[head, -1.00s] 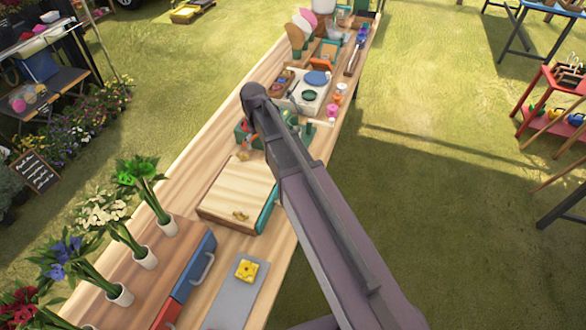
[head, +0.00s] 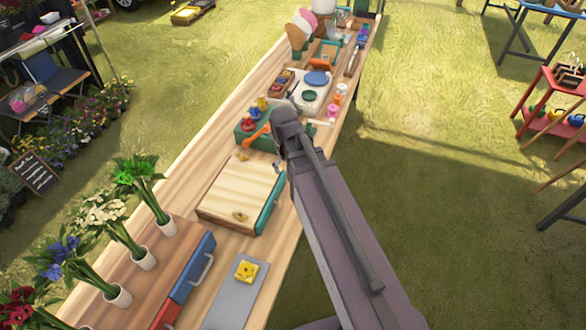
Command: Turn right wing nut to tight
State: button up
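A light wooden press (head: 238,190) with a teal right side lies on the long bench. One brass wing nut (head: 240,216) sits on its near end. Another small brass wing nut (head: 242,156) shows at its far end. I cannot tell from this view which one is the right one, or how tight either is. My arm reaches in from the lower right and bends beside the far right corner of the press. A small dark grey part that may be my gripper (head: 279,167) shows by that corner. Its fingers are mostly hidden, and I see no contact with either nut.
A green box (head: 252,127) with coloured knobs and an orange tool (head: 257,134) stands just beyond the press. A grey board (head: 233,293) with a yellow block (head: 246,271) lies nearer. Flower vases (head: 144,258) line the left. The bench around the press's left is clear.

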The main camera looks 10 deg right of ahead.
jog(key=shift+s+d, duration=0.4)
jog(key=shift+s, duration=0.3)
jog(key=shift+s+d+f+m+y, duration=0.15)
jog(key=shift+s+d+m, duration=0.25)
jog(key=shift+s, duration=0.3)
jog(key=shift+s+d+r+m+y, duration=0.1)
jog(key=shift+s+d+m+y, duration=0.15)
jog(key=shift+s+m, duration=0.35)
jog(key=shift+s+d+f+m+y, duration=0.1)
jog(key=shift+s+d+m, duration=0.2)
jog(key=shift+s, duration=0.5)
